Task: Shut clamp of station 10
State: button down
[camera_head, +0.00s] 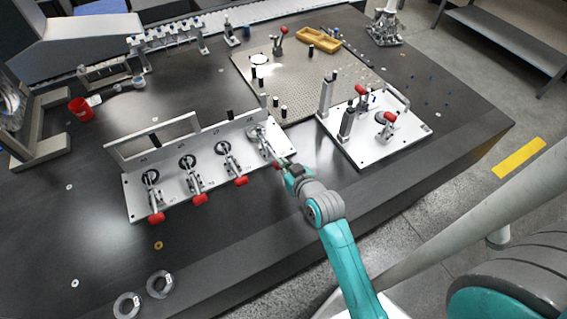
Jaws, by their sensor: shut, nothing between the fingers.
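A long white fixture plate (140,206) carries a row of several toggle clamps with red-tipped handles. The leftmost clamp (152,197), the second clamp (193,180) and the third clamp (230,163) have handles pointing toward the front edge. The rightmost clamp (263,140) has its handle running toward my gripper (283,164), its red tip partly hidden there. My gripper is shut and close beside this handle; contact cannot be told. The station numbers are too small to read, so I cannot tell which clamp is station 10.
A second white plate (408,147) with red-handled clamps and upright posts stands right of my arm. A perforated plate (325,85) with pins lies behind. A yellow tray (318,40), a red cup (80,109) and two metal rings (160,284) are on the dark table. The left front is mostly clear.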

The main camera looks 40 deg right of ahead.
jog(key=f, duration=0.1)
jog(key=s+f, duration=0.1)
jog(key=shift+a+f+g, duration=0.15)
jog(key=shift+f+g, duration=0.15)
jog(key=shift+g, duration=0.1)
jog(key=r+v, duration=0.2)
jog(key=v, duration=1)
jog(key=shift+w+t, duration=0.35)
jog(key=shift+t, duration=0.05)
jog(key=s+a+r+n+y, duration=0.1)
jog(key=s+a, duration=0.3)
jog(key=s, duration=0.3)
jog(key=s+a+n+t+y, duration=0.1)
jog(key=s+a, duration=0.4)
jog(key=s, duration=0.2)
jog(key=s+a+r+n+y, duration=0.1)
jog(key=s+a, duration=0.3)
jog(key=s, duration=0.4)
jog(key=shift+a+r+t+y, duration=0.2)
jog(key=shift+r+t+y, duration=0.1)
jog(key=shift+y, duration=0.1)
jog(key=shift+s, duration=0.1)
